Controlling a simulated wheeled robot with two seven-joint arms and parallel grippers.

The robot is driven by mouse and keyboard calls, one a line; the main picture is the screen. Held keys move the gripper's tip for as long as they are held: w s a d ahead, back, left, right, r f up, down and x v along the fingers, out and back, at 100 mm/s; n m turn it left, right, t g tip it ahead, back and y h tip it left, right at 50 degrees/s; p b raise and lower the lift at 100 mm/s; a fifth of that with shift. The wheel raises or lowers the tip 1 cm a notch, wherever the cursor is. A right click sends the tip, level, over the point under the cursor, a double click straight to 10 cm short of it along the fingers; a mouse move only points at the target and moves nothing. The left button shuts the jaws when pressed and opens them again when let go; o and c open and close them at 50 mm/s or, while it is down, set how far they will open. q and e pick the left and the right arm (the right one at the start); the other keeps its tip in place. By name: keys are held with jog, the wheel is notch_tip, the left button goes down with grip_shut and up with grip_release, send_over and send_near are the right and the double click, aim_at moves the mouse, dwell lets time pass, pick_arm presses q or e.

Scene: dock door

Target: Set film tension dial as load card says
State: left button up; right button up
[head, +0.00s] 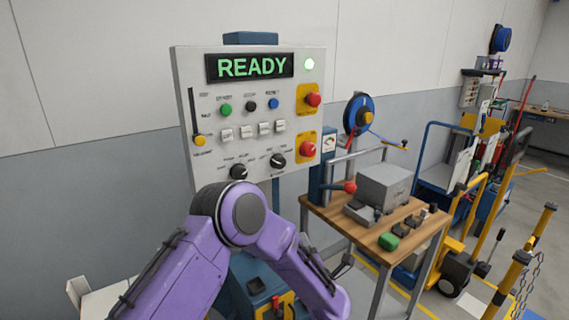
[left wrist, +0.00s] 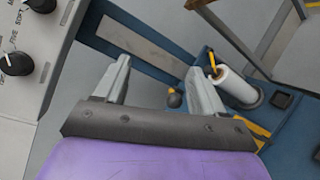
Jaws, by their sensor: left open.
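The control panel (head: 215,160) stands ahead with a lit READY display (head: 249,67). Two black dials sit low on it: a left dial (head: 239,172) and a right dial (head: 277,161). Their labels are too small to read in the head view, so I cannot tell which is film tension. In the left wrist view a black dial (left wrist: 17,63) shows at the left edge, near lettering like "FIVE" and "SOFT", with another dial (left wrist: 41,4) above. My left gripper (left wrist: 161,83) is open and empty, beside the panel and apart from the dials. I cannot make out a load card.
Red stop buttons (head: 312,99), coloured buttons and a slider (head: 195,118) share the panel. A wooden table (head: 345,223) with a grey box (head: 384,187) stands to the right. A white roll (left wrist: 236,86) is below my gripper on blue machinery. Carts and yellow posts stand further right.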

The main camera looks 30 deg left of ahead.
pick_arm(q)
jog(key=w+a+r+n+g+y, duration=0.2)
jog(key=w+r+n+y, duration=0.1)
jog(key=r+n, duration=0.65)
jog(key=n+g+y, duration=0.2)
jog(key=n+g, duration=0.2)
jog(key=n, duration=0.5)
send_near(281, 164)
jog(key=p+x, duration=0.5)
jog(key=x, duration=0.3)
jog(key=shift+w+a, duration=0.15)
jog(key=shift+a, duration=0.15)
jog(key=shift+w+a, duration=0.1)
jog(key=shift+a, duration=0.15)
jog(key=c, duration=1.1)
